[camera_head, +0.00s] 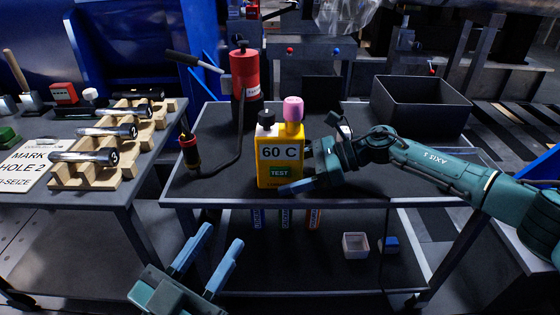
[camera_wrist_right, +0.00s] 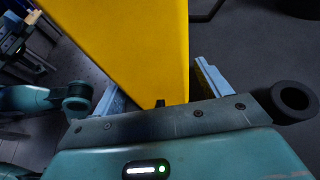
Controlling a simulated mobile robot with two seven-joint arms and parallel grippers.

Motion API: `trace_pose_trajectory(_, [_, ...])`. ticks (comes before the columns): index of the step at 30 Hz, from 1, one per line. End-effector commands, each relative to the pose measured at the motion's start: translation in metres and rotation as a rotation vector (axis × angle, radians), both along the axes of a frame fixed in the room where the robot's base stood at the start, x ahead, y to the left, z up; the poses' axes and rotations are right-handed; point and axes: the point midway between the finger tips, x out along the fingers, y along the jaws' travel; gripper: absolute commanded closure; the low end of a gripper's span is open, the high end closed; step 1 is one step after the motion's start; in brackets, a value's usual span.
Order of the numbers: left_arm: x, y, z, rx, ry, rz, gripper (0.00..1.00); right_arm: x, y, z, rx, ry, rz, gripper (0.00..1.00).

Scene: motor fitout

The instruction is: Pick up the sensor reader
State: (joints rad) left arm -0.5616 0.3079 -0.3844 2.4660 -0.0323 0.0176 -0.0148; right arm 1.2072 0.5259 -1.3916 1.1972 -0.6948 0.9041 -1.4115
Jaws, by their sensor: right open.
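The sensor reader (camera_head: 279,160) is a yellow block with a "60 C" display and a green "TEST" label. It stands upright near the front edge of the dark cart top. My right gripper (camera_head: 293,178) is open at its lower right side; one finger crosses low in front of it, and the other is mostly hidden. In the right wrist view, the yellow body (camera_wrist_right: 130,45) fills the space between the two open fingers (camera_wrist_right: 160,90); contact cannot be told. My left gripper (camera_head: 221,239) is open and empty, low in front of the cart.
A red cylinder (camera_head: 245,75) with a hose stands behind, left of the reader. A dark bin (camera_head: 420,110) is back right. A side table (camera_head: 130,180) holds wooden racks with metal tools.

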Motion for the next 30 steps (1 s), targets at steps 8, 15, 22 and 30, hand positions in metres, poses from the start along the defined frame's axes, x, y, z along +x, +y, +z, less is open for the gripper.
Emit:
trace_pose_trajectory(8, [0.002, 0.001, 0.017, 0.007, -0.062, -0.008, 0.64, 0.000, 0.003, -0.001, -0.001, 0.001, -0.001, 0.26])
trace_pose_trajectory(15, [0.002, 0.001, 0.012, 0.009, -0.049, -0.006, 0.64, 0.000, 0.003, -0.001, 0.000, 0.001, 0.000, 0.46])
trace_pose_trajectory(22, [0.001, 0.001, 0.007, 0.009, -0.033, -0.004, 0.64, 0.000, 0.003, -0.001, 0.000, 0.001, -0.001, 0.65])
trace_pose_trajectory(30, [0.001, 0.001, 0.007, 0.008, -0.032, -0.002, 0.64, 0.000, 0.003, 0.001, 0.003, -0.001, -0.002, 0.76])
